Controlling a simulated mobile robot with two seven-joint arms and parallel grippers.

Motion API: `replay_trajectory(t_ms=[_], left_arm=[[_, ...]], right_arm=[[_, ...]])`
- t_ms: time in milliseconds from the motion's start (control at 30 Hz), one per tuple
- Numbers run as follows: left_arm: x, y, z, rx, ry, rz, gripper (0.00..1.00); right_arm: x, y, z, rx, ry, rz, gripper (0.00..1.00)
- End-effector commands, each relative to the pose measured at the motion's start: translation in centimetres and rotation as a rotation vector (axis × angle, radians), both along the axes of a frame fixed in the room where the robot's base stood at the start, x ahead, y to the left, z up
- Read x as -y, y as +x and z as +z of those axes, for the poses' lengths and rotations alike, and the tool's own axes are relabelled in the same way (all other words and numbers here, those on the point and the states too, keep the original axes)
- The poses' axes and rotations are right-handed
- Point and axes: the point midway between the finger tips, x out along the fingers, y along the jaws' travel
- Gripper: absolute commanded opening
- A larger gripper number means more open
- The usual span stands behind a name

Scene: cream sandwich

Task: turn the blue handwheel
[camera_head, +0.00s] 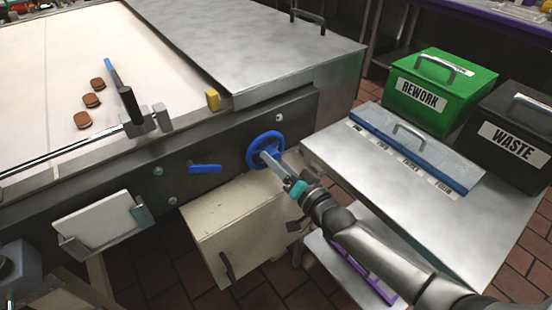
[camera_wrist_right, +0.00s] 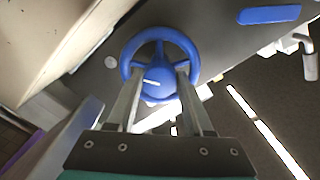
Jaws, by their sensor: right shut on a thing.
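The blue handwheel (camera_head: 264,149) is mounted on the dark side panel of the conveyor machine, in the middle of the head view. My right gripper (camera_head: 268,157) reaches it from the lower right. In the right wrist view the blue handwheel (camera_wrist_right: 128,60) faces the camera, with a white mark on its hub. The fingers of my right gripper (camera_wrist_right: 158,82) lie on either side of the hub, shut on it inside the rim. The fingertips are partly hidden against the wheel.
A blue lever (camera_head: 204,168) sits left of the wheel on the same panel. A beige box (camera_head: 235,225) is below it. A steel table (camera_head: 400,205) with a blue-edged lidded tray stands right, before the green REWORK bin (camera_head: 440,95) and black WASTE bin (camera_head: 515,130).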

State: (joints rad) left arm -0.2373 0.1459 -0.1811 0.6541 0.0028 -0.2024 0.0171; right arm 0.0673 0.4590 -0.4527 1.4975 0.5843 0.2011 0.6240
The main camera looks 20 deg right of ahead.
Motion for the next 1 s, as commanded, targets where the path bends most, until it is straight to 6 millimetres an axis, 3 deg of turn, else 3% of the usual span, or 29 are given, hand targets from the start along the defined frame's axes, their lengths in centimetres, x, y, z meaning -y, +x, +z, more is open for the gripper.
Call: replay_trajectory(t_ms=[367,1000], left_arm=[[-0.1,-0.1,-0.1,-0.001,0.001,-0.001,0.55],[2.1,2.7,0.2,0.002,-0.018,-0.001,0.55]], right_arm=[[-0.1,-0.1,0.0,-0.123,0.336,0.001,0.00],[-0.1,-0.1,0.0,-0.331,0.909,0.001,0.00]])
